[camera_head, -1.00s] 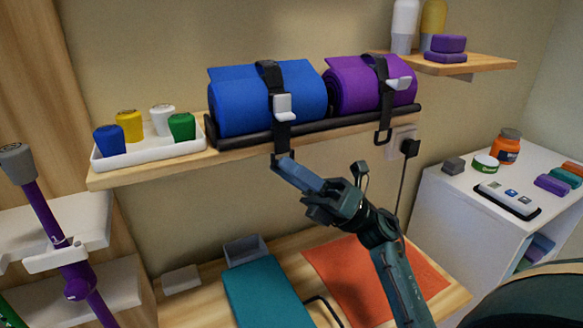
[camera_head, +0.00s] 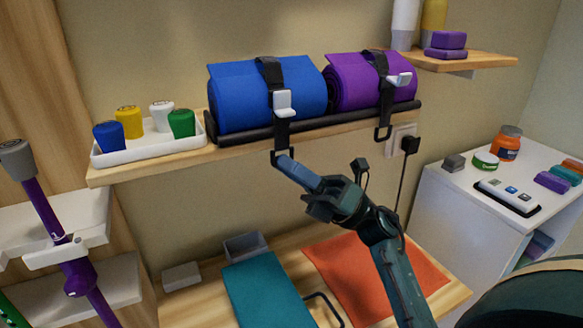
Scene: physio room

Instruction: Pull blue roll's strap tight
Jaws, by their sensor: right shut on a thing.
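The blue roll (camera_head: 236,97) lies on the wooden wall shelf, in a black rack. A black strap (camera_head: 270,73) runs over it, with a pale grey buckle (camera_head: 284,103) at the front. The buckle's flap looks tilted outward. The strap's tail hangs below the shelf edge and ends in a black loop (camera_head: 274,158). My right gripper (camera_head: 290,165) reaches up from the lower right. Its bluish fingers are shut on the loop at its lower right corner. The fingers hide part of the loop. My left gripper is not in view.
A purple roll (camera_head: 352,84) with its own strap and hanging loop (camera_head: 383,132) lies right beside the blue one. A white tray (camera_head: 150,153) with coloured pots stands left. Below is a table with a teal mat (camera_head: 262,290) and orange mat (camera_head: 345,270). A socket with black plug (camera_head: 410,144) is right.

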